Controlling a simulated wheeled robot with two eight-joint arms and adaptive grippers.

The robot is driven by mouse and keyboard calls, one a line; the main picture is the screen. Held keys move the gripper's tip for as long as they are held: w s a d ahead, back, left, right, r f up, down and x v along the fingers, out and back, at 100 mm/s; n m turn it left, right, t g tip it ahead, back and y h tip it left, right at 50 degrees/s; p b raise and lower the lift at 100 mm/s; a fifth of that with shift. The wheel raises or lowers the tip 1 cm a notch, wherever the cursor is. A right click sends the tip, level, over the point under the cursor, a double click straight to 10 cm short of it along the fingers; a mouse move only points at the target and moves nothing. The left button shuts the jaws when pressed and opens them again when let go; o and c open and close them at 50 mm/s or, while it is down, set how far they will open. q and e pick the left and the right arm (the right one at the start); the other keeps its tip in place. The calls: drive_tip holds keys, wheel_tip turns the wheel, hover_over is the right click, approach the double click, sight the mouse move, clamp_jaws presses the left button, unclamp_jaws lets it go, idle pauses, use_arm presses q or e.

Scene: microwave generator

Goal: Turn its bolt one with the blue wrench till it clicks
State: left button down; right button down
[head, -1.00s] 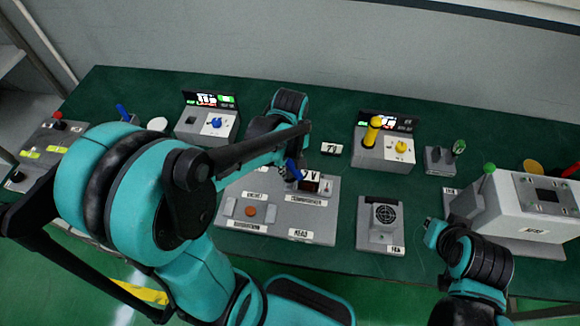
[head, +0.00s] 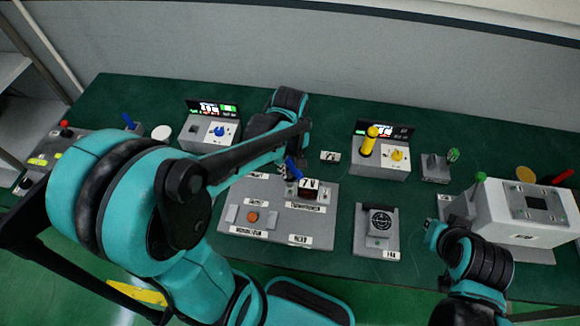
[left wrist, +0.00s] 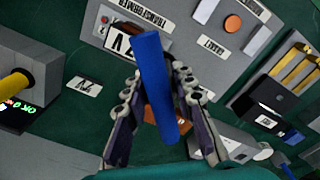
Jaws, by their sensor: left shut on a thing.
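The blue wrench (left wrist: 155,85) is between the fingers of my left gripper (left wrist: 152,95) in the left wrist view, its shaft running up past the fingertips. In the head view the blue wrench (head: 293,168) shows as a short tilted blue piece at the transformer end of the grey panel (head: 255,237). My left gripper is mostly hidden there behind my own arm. I cannot make out the bolt, nor whether the wrench sits on it. My right arm is at the lower right in the head view, and its jaw opening cannot be read.
A module with a yellow wrench (head: 369,140) stands behind on the right. A module with a blue knob (head: 217,131) is behind on the left. A fan box (head: 378,230) and a larger grey machine (head: 525,215) are on the right. Green table shows between them.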

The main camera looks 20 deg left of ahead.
use_arm(q)
drive_tip(key=shift+r+p, duration=1.5)
drive_tip(key=shift+r, duration=0.6)
